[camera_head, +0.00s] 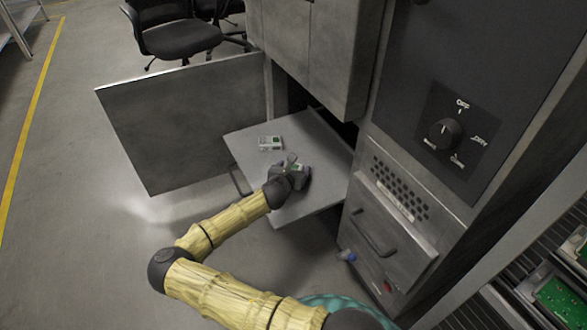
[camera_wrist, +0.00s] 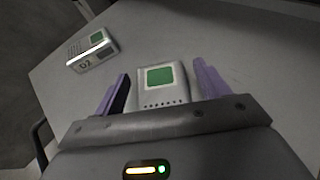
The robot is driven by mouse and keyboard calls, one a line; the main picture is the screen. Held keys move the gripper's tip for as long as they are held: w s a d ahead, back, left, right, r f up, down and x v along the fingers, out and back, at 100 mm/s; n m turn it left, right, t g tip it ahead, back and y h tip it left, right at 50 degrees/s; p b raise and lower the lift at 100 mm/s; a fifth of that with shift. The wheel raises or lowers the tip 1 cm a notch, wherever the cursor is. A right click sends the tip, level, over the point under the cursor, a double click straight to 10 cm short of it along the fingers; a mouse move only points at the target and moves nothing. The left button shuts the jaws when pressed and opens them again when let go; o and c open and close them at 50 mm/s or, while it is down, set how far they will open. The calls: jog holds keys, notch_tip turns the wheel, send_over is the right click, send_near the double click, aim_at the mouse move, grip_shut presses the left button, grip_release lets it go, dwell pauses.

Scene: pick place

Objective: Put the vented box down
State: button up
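The vented box (camera_wrist: 164,87) is pale grey with a green square on top and a row of small dark holes along its near edge. It sits between the two purple fingers of my gripper (camera_wrist: 164,84) in the wrist view. Narrow gaps seem to show between the fingers and the box's sides, so the gripper looks open around it. In the head view the box (camera_head: 300,168) is partly hidden by my gripper (camera_head: 291,172), low over the grey shelf board (camera_head: 322,143). Whether its underside touches the board is hidden.
An open cabinet door (camera_head: 182,125) stands left. A control cabinet (camera_head: 392,220) stands right.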

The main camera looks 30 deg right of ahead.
jog(key=shift+r, duration=0.1)
jog(key=shift+s+a+r, duration=0.1)
jog(key=shift+a+r, duration=0.05)
jog(key=p+v, duration=0.5)
jog(key=v, duration=0.6)
jog(key=shift+s+a, duration=0.2)
jog(key=shift+s, duration=0.05)
